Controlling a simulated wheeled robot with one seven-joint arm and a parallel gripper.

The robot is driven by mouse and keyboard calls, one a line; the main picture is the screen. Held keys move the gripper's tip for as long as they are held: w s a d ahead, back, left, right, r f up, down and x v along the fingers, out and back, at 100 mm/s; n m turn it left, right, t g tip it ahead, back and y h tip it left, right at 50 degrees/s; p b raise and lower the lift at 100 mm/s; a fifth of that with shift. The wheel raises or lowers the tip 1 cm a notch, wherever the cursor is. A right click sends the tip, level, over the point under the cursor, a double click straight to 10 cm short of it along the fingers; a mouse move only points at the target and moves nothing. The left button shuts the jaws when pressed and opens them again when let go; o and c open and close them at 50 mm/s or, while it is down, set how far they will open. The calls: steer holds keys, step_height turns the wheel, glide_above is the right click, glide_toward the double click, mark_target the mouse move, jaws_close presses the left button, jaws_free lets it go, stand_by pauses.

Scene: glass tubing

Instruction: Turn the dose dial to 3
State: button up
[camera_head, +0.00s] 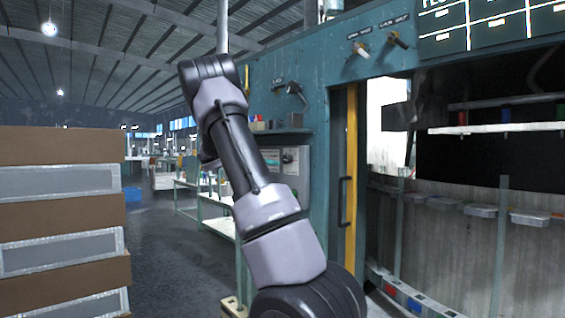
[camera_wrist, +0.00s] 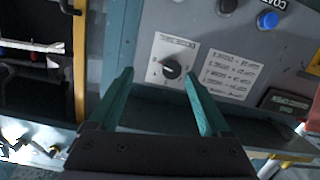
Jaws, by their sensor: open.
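The dose dial (camera_wrist: 171,69) is a dark round knob on a white plate (camera_wrist: 184,48) on a grey panel in the wrist view. A small reddish mark shows near its rim, but the printed numbers are too small to read, so I cannot tell its setting. My gripper (camera_wrist: 158,77) has two teal fingers, spread apart and empty. In the picture the dial lies between the fingertips; contact is not evident.
In the wrist view, a dark button (camera_wrist: 228,6) and a blue button (camera_wrist: 267,20) sit beside a printed list (camera_wrist: 232,72). A dark display (camera_wrist: 288,104) is at right. In the head view, stacked boxes (camera_head: 62,220) stand left and a yellow-edged door (camera_head: 351,165) right.

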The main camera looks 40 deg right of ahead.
mark_target(285, 160)
steer(key=shift+t+h, duration=0.3)
steer(key=shift+h, duration=0.5)
steer(key=w+d, duration=0.1)
steer(key=d, duration=0.2)
steer(key=w+d, duration=0.1)
steer(key=d, duration=0.3)
steer(key=w+d+r, duration=0.1)
steer(key=w+d, duration=0.1)
steer(key=d, duration=0.1)
steer(key=shift+d, duration=0.3)
jaws_close()
